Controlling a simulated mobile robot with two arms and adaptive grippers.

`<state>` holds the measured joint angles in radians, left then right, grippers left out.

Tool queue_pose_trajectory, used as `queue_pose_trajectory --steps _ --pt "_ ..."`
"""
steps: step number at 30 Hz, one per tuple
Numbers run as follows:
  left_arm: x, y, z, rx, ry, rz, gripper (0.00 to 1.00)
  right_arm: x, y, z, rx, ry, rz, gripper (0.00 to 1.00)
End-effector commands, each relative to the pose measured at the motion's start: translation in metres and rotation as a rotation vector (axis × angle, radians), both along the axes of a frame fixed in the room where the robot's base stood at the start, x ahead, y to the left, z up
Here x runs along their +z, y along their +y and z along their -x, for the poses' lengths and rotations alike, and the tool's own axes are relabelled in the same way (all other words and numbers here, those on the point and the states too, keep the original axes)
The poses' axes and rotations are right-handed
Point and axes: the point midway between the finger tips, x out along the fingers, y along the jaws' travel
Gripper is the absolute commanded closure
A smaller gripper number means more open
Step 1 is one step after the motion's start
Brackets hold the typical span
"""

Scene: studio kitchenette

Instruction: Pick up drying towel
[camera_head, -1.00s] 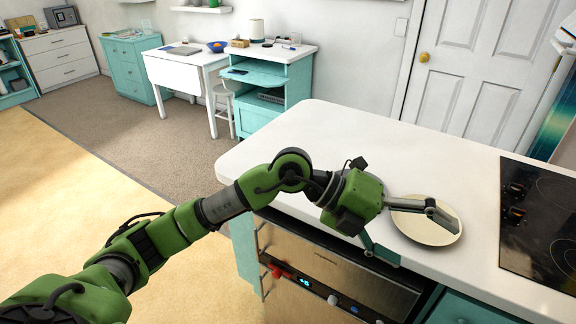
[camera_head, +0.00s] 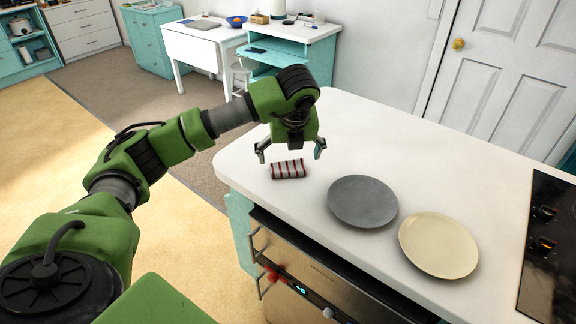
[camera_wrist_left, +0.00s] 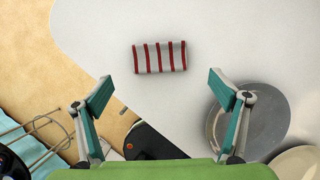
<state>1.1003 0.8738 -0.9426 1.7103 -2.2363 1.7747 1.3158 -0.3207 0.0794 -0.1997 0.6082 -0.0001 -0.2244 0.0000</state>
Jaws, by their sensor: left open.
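The drying towel (camera_head: 288,169) is a small rolled cloth with red, white and grey stripes. It lies on the white counter near its left edge, and it also shows in the left wrist view (camera_wrist_left: 160,57), ahead of the fingers. My left gripper (camera_head: 291,153) is open and empty, above and just behind the towel in the head view. In the left wrist view its two fingers (camera_wrist_left: 167,95) are wide apart, and the towel lies beyond the tips, apart from them. My right gripper is not in view.
A grey plate (camera_head: 362,201) and a cream plate (camera_head: 439,245) lie on the counter (camera_head: 420,165) right of the towel. A black cooktop (camera_head: 550,240) is at the far right. An oven (camera_head: 310,275) is under the front edge. The counter behind the plates is clear.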

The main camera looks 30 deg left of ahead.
Motion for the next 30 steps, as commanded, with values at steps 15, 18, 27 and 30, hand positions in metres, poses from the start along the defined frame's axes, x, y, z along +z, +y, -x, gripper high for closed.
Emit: queue_pose_trajectory --steps 15,18,27,30 --pt "-0.049 0.02 -0.019 -0.001 0.004 0.002 0.1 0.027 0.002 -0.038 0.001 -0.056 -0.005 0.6" --pt "-0.057 0.022 -0.022 -0.001 0.002 0.001 0.1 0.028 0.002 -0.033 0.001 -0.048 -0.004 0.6" --pt "-0.06 0.023 -0.023 -0.003 -0.001 0.001 0.23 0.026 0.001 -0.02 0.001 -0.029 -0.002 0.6" --pt "-0.06 0.023 -0.023 -0.003 0.0 0.001 0.4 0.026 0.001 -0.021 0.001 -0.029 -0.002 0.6"
